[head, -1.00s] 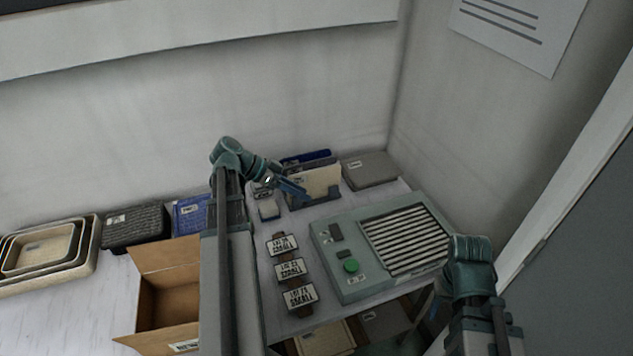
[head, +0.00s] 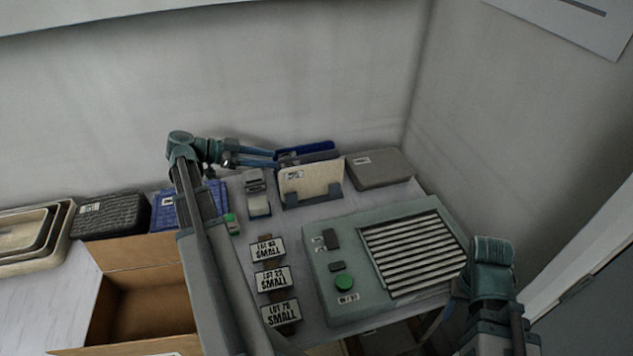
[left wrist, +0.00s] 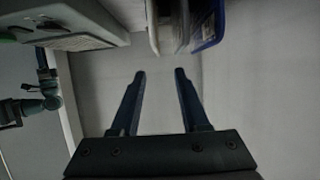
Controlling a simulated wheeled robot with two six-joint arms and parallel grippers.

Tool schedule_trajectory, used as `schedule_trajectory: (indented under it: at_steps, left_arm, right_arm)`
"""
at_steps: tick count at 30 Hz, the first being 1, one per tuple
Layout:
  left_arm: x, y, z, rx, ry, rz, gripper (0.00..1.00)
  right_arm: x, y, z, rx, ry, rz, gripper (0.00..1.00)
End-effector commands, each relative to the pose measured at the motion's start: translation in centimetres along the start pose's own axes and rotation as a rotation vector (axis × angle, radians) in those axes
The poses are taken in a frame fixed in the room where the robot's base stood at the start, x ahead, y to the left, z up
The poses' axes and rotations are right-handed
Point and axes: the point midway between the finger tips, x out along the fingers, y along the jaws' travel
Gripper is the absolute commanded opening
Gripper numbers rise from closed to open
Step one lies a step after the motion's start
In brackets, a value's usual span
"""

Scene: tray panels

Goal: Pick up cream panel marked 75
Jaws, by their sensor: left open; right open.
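A cream panel (head: 311,180) stands upright in a dark holder near the back wall, with a small label whose marking I cannot read. Behind it in the holder stand a grey panel and a blue panel (head: 305,149). My left gripper (head: 277,159) is open and empty, at the left end of the holder near the blue panel. In the left wrist view, its fingers (left wrist: 160,74) are apart with nothing between them. Panel edges, with the blue panel (left wrist: 209,24) rightmost, show beyond the fingertips. My right gripper (head: 430,326) is low at the right, partly hidden by my arm.
A grey-green machine (head: 330,290) with slats and a green button fills the right of the table. A grey case (head: 380,168) lies right of the holder. Several lot plates (head: 272,279) lie in a column. An open cardboard box (head: 130,255) stands at the left.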

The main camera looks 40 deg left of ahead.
Motion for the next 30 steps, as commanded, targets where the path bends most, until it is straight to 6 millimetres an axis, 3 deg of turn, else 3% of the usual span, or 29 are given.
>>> schedule_trajectory:
  at_steps: [5, 15, 30]
  left_arm:
    - [1.4, 0.1, 0.1, 0.001, 0.000, 0.003, 0.45]
    - [7.4, 0.1, 0.1, 0.000, 0.000, 0.004, 0.45]
    - [9.5, 0.2, 0.0, 0.000, -0.001, 0.002, 0.45]
  right_arm:
    - [0.6, -0.1, 0.0, 0.000, 0.000, 0.000, 0.50]
    - [2.9, -0.3, -0.2, 0.000, 0.000, 0.000, 0.50]
    - [3.6, -0.3, -0.2, 0.000, 0.000, 0.000, 0.50]
